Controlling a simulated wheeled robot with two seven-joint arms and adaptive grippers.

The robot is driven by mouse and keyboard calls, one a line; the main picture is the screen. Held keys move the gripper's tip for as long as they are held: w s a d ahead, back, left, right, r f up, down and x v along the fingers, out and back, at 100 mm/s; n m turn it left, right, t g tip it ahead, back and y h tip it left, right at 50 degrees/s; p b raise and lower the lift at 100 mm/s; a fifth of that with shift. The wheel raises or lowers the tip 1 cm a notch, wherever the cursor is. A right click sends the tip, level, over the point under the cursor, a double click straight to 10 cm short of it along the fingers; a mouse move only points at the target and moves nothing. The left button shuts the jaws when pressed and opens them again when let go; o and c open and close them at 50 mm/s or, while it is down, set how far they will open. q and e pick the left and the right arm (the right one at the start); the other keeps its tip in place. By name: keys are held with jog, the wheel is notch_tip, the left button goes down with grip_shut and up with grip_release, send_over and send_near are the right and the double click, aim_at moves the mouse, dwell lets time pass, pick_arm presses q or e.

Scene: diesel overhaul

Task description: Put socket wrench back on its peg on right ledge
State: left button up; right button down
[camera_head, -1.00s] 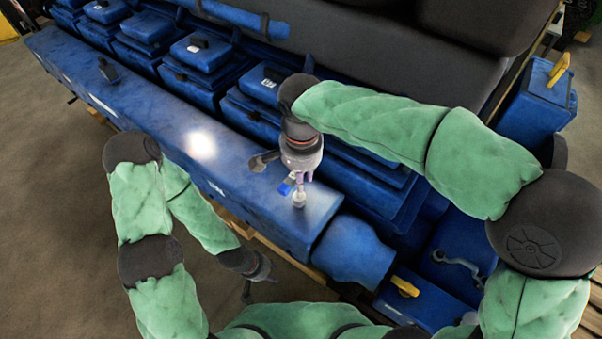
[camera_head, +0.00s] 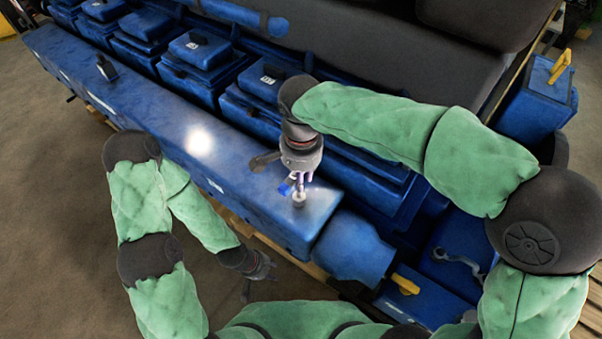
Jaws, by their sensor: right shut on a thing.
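My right gripper (camera_head: 301,180) points down over the near right end of the long blue ledge (camera_head: 240,187). It is shut on the socket wrench (camera_head: 299,199), of which a small metal end shows below the fingers, close to the ledge top. I cannot tell whether it touches the ledge. A small blue piece (camera_head: 285,188) shows beside the fingers. The peg cannot be made out; gripper and wrench may hide it. My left gripper (camera_head: 258,284) hangs low in front of the ledge, empty, its fingers apart.
A row of blue engine covers (camera_head: 195,52) runs behind the ledge. A rounded blue housing (camera_head: 352,248) adjoins its right end. Open floor (camera_head: 50,180) lies at left.

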jog(key=shift+f, duration=0.3)
jog(key=c, duration=0.9)
grip_release()
jog(key=o, duration=0.6)
jog(key=shift+c, duration=0.2)
jog(key=shift+r, duration=0.1)
notch_tip(320, 180, up, 9)
jog(key=p, duration=0.7)
